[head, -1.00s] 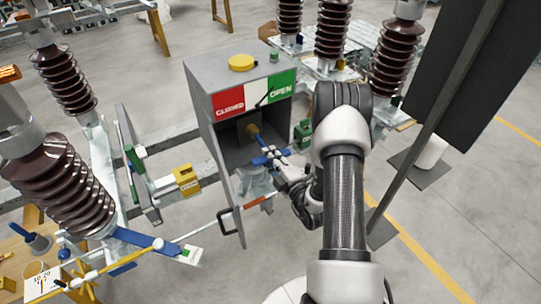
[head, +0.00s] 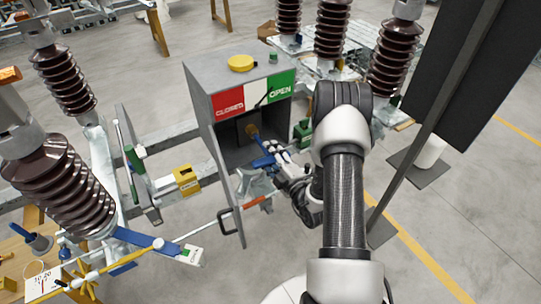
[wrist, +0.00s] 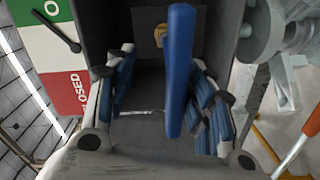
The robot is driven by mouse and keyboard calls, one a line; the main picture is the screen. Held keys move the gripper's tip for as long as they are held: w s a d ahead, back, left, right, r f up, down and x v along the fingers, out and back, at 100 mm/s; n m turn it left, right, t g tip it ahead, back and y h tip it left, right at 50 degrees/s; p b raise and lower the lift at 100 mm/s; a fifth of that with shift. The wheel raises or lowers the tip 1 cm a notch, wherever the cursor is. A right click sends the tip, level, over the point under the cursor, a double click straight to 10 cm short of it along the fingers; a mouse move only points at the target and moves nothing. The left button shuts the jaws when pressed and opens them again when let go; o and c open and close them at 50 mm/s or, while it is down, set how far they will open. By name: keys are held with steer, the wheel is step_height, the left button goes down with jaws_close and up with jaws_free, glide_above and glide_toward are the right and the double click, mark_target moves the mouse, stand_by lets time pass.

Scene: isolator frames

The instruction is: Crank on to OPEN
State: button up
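The crank is a blue bar (wrist: 180,75) on a brass-coloured hub (head: 251,129) inside the open-fronted grey box (head: 216,137). My gripper (head: 269,156) is at the mouth of the box, by the crank's outer end. In the wrist view my gripper (wrist: 168,105) is open, with blue pads. The blue bar stands between its fingers, closer to the right one and clear of the left one. Whether it touches the right finger I cannot tell. The sign (head: 256,93) reads CLOSED on red and OPEN on green; its black pointer (head: 264,96) leans toward the green.
A yellow cap (head: 242,63) tops the box, and a black door handle (head: 231,227) hangs below. Brown ribbed insulators (head: 68,185) stand left and behind. A dark panel on a post (head: 436,125) is at the right. Floor shows clear at the lower right.

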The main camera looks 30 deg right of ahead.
steer(key=shift+o, duration=0.3)
steer(key=o, duration=0.5)
steer(key=shift+o, duration=0.2)
steer(key=shift+s, duration=0.15)
steer(key=s, duration=1.1)
steer(key=shift+s+r, duration=0.3)
steer(key=shift+s, duration=0.1)
steer(key=shift+a, duration=0.1)
